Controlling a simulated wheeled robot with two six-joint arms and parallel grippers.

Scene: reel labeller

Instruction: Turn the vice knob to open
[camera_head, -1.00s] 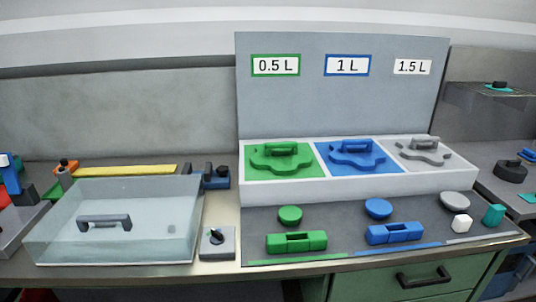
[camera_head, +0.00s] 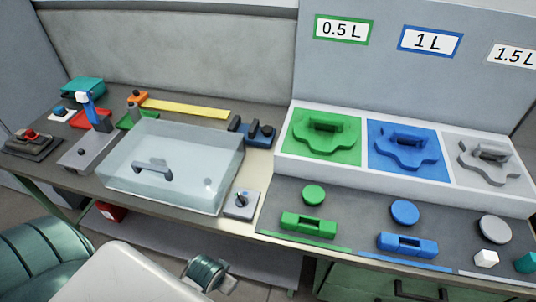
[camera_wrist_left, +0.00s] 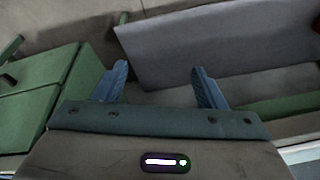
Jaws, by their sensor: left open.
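A small blue-and-dark device (camera_head: 253,132), which may be the vice, stands on the bench behind the right end of the clear box. Its knob and jaws are too small to make out. A small grey block with a dark-and-blue knob (camera_head: 241,203) sits in front of it, right of the box. My left gripper shows in the left wrist view (camera_wrist_left: 159,75), its two blue fingers apart with nothing between them. In the head view my left arm is low in front of the bench, well away from both devices. My right gripper is not in view.
A clear lidded box (camera_head: 170,165) with a dark handle fills the bench middle. A yellow strip (camera_head: 187,108) lies behind it. Coloured fixtures crowd the left end. A white tray (camera_head: 365,178) with green, blue and grey shapes stands right. A lower shelf (camera_head: 190,245) runs beneath the bench.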

